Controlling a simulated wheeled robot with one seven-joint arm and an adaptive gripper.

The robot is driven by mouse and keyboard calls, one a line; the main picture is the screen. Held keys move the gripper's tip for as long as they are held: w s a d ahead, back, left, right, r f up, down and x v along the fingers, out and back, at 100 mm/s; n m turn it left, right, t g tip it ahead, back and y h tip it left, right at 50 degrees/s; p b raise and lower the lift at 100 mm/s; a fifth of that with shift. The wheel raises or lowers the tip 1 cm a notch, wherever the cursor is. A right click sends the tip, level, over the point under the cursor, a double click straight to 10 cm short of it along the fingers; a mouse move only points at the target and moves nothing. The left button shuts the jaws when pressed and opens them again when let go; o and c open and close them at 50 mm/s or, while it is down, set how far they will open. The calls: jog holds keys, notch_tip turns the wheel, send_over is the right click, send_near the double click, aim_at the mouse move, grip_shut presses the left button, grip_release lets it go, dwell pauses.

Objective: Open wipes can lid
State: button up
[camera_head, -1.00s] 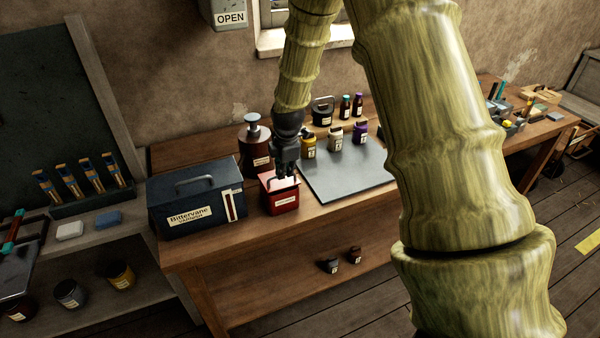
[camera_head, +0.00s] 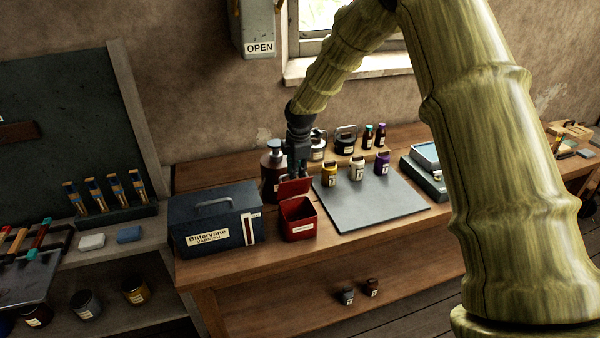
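The wipes can is the red square box (camera_head: 298,229) with a pale label, standing on the wooden bench between the blue Bittervane box and the grey mat. Its red lid (camera_head: 295,187) stands raised at the back edge, and the dark inside of the can shows. My gripper (camera_head: 299,176) points down just behind and above the raised lid, close to it. I cannot tell whether the fingertips touch the lid. The fingers are small and dark here, and their spacing is not clear.
The blue Bittervane box (camera_head: 214,222) stands close left of the can. A brown pump bottle (camera_head: 272,172) stands behind it. The grey mat (camera_head: 370,206) to the right is mostly bare, with small yellow, white and purple jars along its back edge.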

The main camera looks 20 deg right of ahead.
jog(key=shift+x, duration=1)
jog(key=shift+s+r, duration=0.3)
jog(key=shift+r, duration=0.35)
jog(key=v, duration=1)
jog(key=shift+r, duration=0.4)
jog(key=shift+w+a, duration=0.1)
jog(key=shift+w, duration=0.05)
